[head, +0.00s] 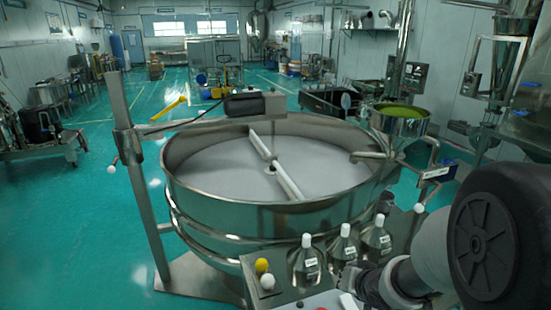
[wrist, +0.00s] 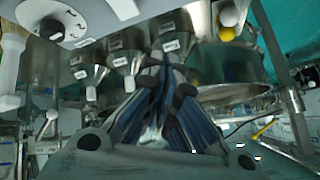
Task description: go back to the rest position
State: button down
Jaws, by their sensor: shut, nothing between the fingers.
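My gripper (head: 362,284) is at the lower right of the head view, low in front of the sieve, just below several labelled metal flasks. In the wrist view my gripper (wrist: 163,75) shows its dark fingers drawn together with nothing held between them. The big round steel sieve (head: 215,199) stands in the middle of the head view, with pale grey material and a white-metal crossbar in it. Part of my arm hides the area right of the sieve.
Steel flasks with white stoppers (head: 307,268) stand along the sieve's front right. A yellow ball knob (head: 261,265) and a white one (head: 267,282) sit at the front. A hopper with green content (head: 402,112) is at the right. The green floor (head: 80,235) at left is open.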

jog(key=s+d+r+g+h+b, duration=0.1)
jog(key=s+d+r+h+b, duration=0.2)
jog(key=s+r, duration=0.6)
jog(key=s+a+f+n+g+y+b, duration=0.1)
jog(key=s+a+b, duration=0.1)
jog(key=s, duration=0.7)
jog(key=s+a+f+n+g+y+b, duration=0.1)
jog(key=s+a+n+g, duration=0.1)
jog(key=s+a, duration=0.3)
jog(key=s, duration=0.4)
jog(key=shift+s+a+n+b, duration=0.15)
jog(key=shift+a+n+b, duration=0.05)
jog(key=shift+n+b, duration=0.15)
